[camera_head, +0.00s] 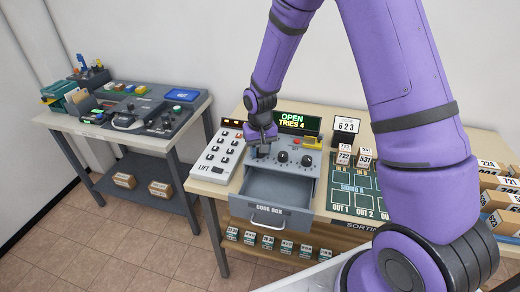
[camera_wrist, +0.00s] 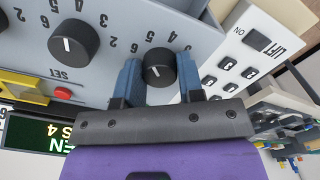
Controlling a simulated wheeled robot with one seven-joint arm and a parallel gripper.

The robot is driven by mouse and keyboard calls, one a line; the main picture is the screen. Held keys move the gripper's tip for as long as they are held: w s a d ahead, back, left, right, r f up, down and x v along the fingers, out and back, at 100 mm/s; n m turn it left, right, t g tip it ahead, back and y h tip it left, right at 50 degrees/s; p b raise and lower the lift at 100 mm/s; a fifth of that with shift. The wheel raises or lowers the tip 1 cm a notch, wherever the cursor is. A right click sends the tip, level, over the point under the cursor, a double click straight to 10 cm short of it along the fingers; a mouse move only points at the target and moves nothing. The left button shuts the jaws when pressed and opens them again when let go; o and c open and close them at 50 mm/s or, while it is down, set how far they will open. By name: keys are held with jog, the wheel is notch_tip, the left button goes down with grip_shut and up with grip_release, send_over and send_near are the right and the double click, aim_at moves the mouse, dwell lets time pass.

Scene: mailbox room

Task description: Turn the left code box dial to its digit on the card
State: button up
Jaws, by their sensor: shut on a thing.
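The grey code box (camera_head: 318,160) stands on the wooden table with its drawer (camera_head: 268,190) pulled open. Its display (camera_head: 297,121) reads OPEN, TRIES 4. In the wrist view, where the box appears upside down, my fingers are shut on either side of the black left dial (camera_wrist: 159,67). Its white pointer mark is small, and I cannot tell exactly which digit it meets. The middle dial (camera_wrist: 73,43) stands beside it, untouched.
The white LIFT keypad (camera_head: 217,155) sits close left of the box. A red button (camera_wrist: 62,93) and yellow part (camera_wrist: 25,92) are on the box. The green sorting mat (camera_head: 355,193) and small numbered boxes (camera_head: 498,200) lie to the right. Another table (camera_head: 80,127) stands at left.

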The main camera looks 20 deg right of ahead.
jog(key=n, duration=0.3)
jog(key=shift+n, duration=2.1)
jog(key=o, duration=0.9)
jog(key=shift+r, duration=0.1)
notch_tip(320, 180, up, 11)
jog(key=shift+f, duration=0.2)
